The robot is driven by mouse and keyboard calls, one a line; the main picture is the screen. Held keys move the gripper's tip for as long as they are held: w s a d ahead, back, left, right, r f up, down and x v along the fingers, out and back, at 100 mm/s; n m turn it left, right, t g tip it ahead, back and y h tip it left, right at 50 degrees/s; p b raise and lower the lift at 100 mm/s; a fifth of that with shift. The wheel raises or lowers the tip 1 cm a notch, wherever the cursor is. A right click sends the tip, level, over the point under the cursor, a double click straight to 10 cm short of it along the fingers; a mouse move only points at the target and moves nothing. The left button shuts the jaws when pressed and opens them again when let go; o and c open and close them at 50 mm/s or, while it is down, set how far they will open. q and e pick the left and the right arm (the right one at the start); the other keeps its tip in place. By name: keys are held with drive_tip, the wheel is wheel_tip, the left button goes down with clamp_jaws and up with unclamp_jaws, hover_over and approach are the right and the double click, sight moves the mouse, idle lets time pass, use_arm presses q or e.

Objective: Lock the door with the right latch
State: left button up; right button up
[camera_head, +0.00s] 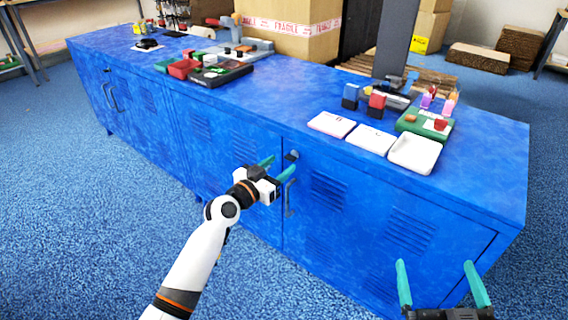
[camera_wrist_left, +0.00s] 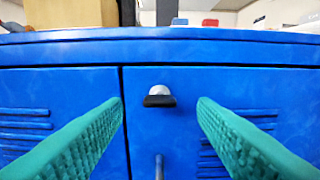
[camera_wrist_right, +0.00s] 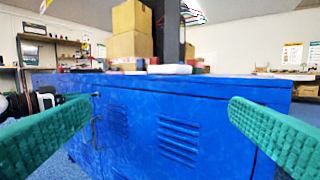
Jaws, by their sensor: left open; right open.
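The blue cabinet door (camera_head: 360,222) on the right looks closed, with louvred vents and a grey bar handle (camera_head: 289,198). A small latch (camera_head: 292,155) with a dark tab and a silver round part sits above the handle, near the door's left edge. In the left wrist view the latch (camera_wrist_left: 159,97) lies between my finger pads, further ahead, with its dark tab horizontal. My left gripper (camera_head: 277,168) is open and empty in front of the latch. My right gripper (camera_head: 440,275) is open and empty in front of the right part of the cabinet.
Another pair of handles (camera_head: 110,92) is at the far left. The blue carpet (camera_head: 90,190) in front is clear.

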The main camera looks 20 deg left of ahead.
sight(288, 158)
use_arm(q)
drive_tip(key=shift+x, duration=1.55)
use_arm(e)
drive_tip(key=shift+s+a+r+t, duration=0.1)
drive_tip(key=shift+a+r+t, duration=0.05)
drive_tip(key=shift+r+t, duration=0.8)
use_arm(q)
drive_tip(key=shift+c, duration=0.2)
use_arm(e)
drive_tip(key=shift+r, duration=0.1)
use_arm(q)
drive_tip(key=c, duration=0.9)
drive_tip(key=shift+c, duration=0.2)
